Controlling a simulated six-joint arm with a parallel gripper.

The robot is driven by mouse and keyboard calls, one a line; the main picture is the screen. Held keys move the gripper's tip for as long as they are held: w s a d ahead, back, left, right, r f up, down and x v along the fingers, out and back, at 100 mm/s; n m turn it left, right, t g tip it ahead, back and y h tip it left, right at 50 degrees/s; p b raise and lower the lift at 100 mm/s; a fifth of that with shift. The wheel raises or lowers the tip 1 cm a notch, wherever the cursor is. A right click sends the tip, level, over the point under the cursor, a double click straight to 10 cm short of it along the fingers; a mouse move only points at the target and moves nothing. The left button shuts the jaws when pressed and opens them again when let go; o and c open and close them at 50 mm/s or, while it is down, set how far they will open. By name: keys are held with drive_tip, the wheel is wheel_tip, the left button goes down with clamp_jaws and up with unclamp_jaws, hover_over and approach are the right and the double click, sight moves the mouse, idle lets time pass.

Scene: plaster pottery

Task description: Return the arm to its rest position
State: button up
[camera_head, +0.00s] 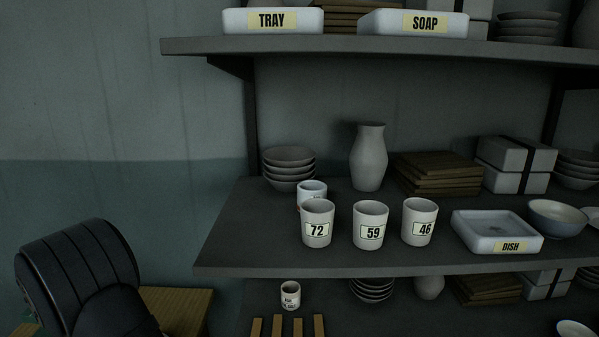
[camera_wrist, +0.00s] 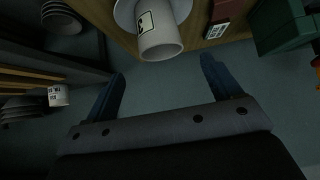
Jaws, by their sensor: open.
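My gripper (camera_wrist: 163,67) shows in the wrist view with its two blue-grey fingers spread wide and nothing between them. A white labelled cup (camera_wrist: 160,45) stands past the fingertips, apart from them, with a pale saucer or plate (camera_wrist: 124,14) at its base on a wooden surface (camera_wrist: 100,12). The label is too small to read. In the head view my dark arm (camera_head: 80,270) is at the lower left; my gripper is not seen there.
A shelf holds cups 72 (camera_head: 317,226), 59 (camera_head: 370,226) and 46 (camera_head: 419,223), a vase (camera_head: 369,160) and a DISH tray (camera_head: 497,228). A small cup (camera_head: 290,296) is below. In the wrist view, a red box (camera_wrist: 228,20) and green object (camera_wrist: 284,30) lie right.

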drive_tip(key=x, duration=1)
drive_tip(key=shift+s+f, duration=0.1)
drive_tip(key=shift+f, duration=0.05)
drive_tip(key=w+d+r, duration=0.2)
drive_tip(key=d+r, duration=0.9)
drive_tip(key=s+a+f+n+g+y, duration=0.1)
drive_tip(key=s+a+n+y, duration=0.1)
drive_tip(key=s+a, duration=0.5)
drive_tip(key=s+a+f+n+g+y, duration=0.1)
drive_tip(key=s+a+n, duration=0.3)
drive_tip(key=a, duration=1)
drive_tip(key=s+a+f+n+y, duration=0.1)
drive_tip(key=s+a+n+y, duration=0.2)
drive_tip(key=s+a, duration=0.7)
drive_tip(key=shift+a+f+g, duration=0.2)
drive_tip(key=shift+a+g, duration=0.2)
drive_tip(key=shift+a, duration=0.45)
drive_tip(key=o, duration=0.4)
